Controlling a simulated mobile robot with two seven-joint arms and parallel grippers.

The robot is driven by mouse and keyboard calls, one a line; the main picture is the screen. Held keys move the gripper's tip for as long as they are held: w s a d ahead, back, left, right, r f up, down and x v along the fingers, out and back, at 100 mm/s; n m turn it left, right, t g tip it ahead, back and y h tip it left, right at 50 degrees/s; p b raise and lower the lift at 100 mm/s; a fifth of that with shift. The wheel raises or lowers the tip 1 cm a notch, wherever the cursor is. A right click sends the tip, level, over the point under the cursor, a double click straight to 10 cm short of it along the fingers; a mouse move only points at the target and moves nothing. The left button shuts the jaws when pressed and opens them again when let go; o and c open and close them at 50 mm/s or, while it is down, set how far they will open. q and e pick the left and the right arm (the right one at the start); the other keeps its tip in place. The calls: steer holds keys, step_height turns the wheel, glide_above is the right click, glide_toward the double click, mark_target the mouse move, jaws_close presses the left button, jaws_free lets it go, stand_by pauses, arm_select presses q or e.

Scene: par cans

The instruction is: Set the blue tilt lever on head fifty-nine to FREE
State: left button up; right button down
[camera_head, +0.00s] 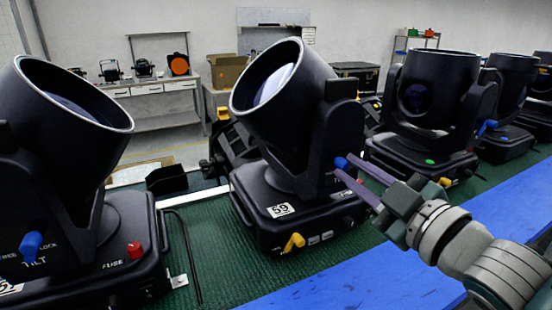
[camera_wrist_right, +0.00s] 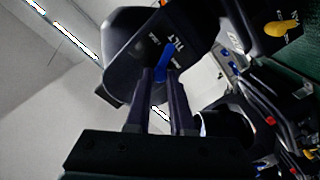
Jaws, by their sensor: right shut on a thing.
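Head fifty-nine (camera_head: 282,95) is a black moving head with a "59" label on its base, standing in the middle of the head view. Its blue tilt lever (camera_head: 341,163) sticks out from the right side of its yoke. My right gripper (camera_head: 349,168) reaches in from the right and is shut on the lever. In the right wrist view the blue lever (camera_wrist_right: 166,62) is between the fingertips, beside a white "TILT" marking. The smaller lettering there is too blurred to read surely. The lever is partly hidden by the fingers. My left gripper is out of view.
A yellow lever (camera_head: 293,242) sits low on head fifty-nine's base. Another head (camera_head: 70,110) with a blue lever (camera_head: 31,245) and red knob (camera_head: 135,250) stands close on the left. More heads (camera_head: 432,90) stand on the right. A blue strip (camera_head: 370,285) runs along the front.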

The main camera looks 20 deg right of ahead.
steer(key=shift+a+n, duration=0.15)
steer(key=shift+n, duration=0.55)
steer(key=c, duration=0.8)
jaws_free()
steer(key=shift+f, duration=0.1)
steer(key=shift+s, duration=0.1)
steer(key=s, duration=0.6)
steer(key=s+b, duration=0.1)
steer(key=s, duration=0.2)
steer(key=shift+s+d, duration=0.4)
